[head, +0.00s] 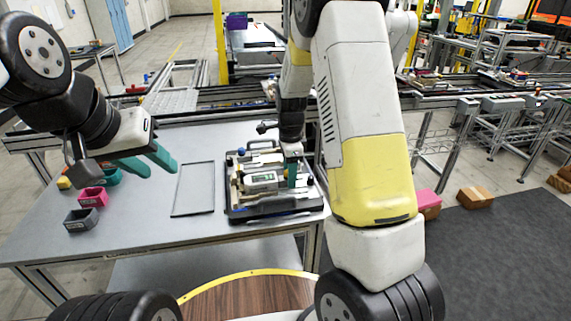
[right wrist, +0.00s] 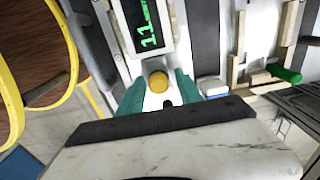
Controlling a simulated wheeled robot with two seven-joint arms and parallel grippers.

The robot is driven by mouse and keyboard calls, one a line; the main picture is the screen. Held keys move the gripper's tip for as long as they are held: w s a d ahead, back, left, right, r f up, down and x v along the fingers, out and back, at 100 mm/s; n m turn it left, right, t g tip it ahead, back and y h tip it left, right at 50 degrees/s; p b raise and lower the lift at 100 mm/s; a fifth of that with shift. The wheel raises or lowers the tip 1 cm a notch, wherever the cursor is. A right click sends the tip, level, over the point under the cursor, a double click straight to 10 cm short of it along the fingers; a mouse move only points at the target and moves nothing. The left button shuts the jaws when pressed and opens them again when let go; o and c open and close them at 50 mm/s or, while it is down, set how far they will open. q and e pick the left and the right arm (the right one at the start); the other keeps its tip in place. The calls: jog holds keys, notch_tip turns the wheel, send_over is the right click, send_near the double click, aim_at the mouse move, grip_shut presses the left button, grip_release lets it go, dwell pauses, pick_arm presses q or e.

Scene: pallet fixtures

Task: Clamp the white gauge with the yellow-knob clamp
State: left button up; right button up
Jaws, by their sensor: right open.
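The white gauge (head: 262,179) with a green-lit display lies in the pallet fixture (head: 275,211) on the table. It also shows at the top of the right wrist view (right wrist: 143,25). The yellow knob (right wrist: 158,82) of the clamp is just below the gauge there. My right gripper (head: 292,174) is over the fixture's right part; its teal fingers are open on either side of the knob in the right wrist view, and I cannot tell whether they touch it. My left gripper (head: 160,170) is open and empty above the table's left part.
A green-tipped handle (right wrist: 286,73) stands to the right on the fixture. A thin dark frame (head: 193,189) lies left of the fixture. Small grey (head: 80,220) and pink (head: 92,197) bins sit at the table's left. The table front is clear.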

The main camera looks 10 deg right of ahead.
jog(key=shift+r, duration=4)
